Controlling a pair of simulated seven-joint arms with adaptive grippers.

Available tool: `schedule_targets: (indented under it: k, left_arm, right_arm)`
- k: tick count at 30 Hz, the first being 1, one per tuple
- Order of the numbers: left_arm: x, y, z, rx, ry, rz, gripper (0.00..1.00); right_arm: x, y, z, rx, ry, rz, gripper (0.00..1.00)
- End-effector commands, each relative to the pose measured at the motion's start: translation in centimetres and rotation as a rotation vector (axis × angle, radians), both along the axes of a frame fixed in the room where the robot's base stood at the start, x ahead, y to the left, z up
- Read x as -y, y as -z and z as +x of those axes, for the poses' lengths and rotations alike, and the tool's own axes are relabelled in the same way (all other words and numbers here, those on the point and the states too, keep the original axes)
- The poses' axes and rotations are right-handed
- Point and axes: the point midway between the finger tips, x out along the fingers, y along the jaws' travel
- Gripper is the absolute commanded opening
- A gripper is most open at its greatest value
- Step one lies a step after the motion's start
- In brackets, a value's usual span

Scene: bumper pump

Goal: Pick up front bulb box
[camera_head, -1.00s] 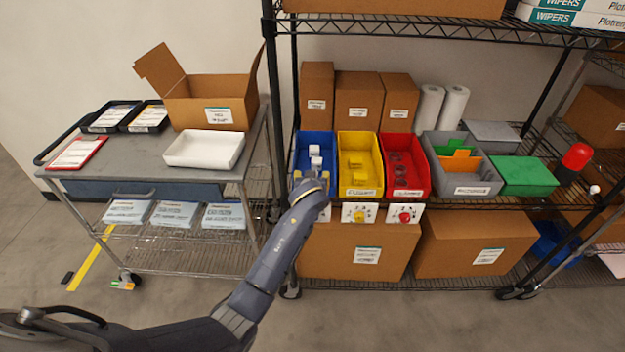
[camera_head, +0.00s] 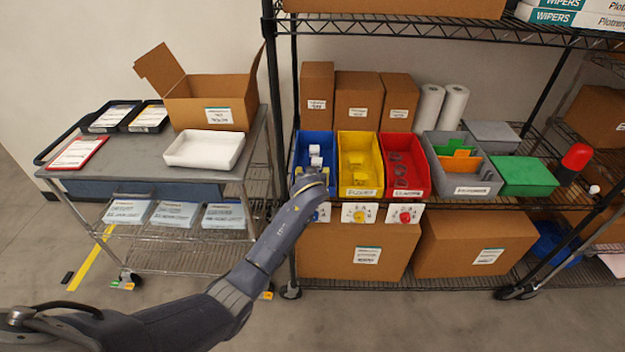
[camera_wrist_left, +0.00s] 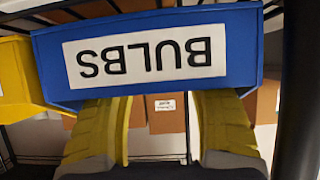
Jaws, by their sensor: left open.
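The blue bulb bin (camera_head: 301,152) stands at the left end of the bin row on the shelf. Small white bulb boxes (camera_head: 315,161) lie inside it, the front one close behind my wrist. My left gripper (camera_head: 309,172) is at the bin's front edge in the head view, its fingers mostly hidden by my wrist. In the left wrist view the bin's front wall with an upside-down BULBS label (camera_wrist_left: 146,57) fills the top. The two yellow fingers of my left gripper (camera_wrist_left: 164,100) are spread apart, their tips hidden behind that wall's edge. No bulb box shows there. My right gripper is out of view.
A yellow bin (camera_head: 359,180) and a red bin (camera_head: 405,178) stand right of the blue bin. Cardboard boxes (camera_head: 357,101) stand behind them. A cart with a white tray (camera_head: 204,150) stands to the left. A dark shelf post (camera_wrist_left: 298,95) is close by in the wrist view.

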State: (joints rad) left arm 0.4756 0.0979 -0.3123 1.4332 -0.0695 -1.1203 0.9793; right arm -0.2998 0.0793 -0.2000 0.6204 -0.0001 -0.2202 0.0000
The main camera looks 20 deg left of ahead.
Motion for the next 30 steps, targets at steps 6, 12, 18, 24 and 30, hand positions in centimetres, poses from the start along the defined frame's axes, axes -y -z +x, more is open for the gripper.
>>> schedule_targets:
  k: [6, 12, 18, 24, 30]
  left_arm:
    - [0.01, 0.01, -0.03, 0.000, 0.000, 0.000, 0.54]
    - [0.02, 0.01, -0.04, 0.000, 0.000, 0.001, 0.31]
    - [0.02, 0.02, -0.04, -0.001, 0.000, 0.001, 0.08]
    - [0.02, 0.02, -0.04, -0.001, 0.000, 0.001, 0.04]
    - [0.02, 0.02, -0.05, -0.001, 0.000, 0.001, 0.04]
  right_arm:
    - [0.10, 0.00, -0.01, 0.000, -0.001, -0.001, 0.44]
    - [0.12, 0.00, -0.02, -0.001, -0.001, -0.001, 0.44]
    - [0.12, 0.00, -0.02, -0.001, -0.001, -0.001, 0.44]
    - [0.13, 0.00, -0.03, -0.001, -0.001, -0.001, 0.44]
    - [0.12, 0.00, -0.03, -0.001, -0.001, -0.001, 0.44]
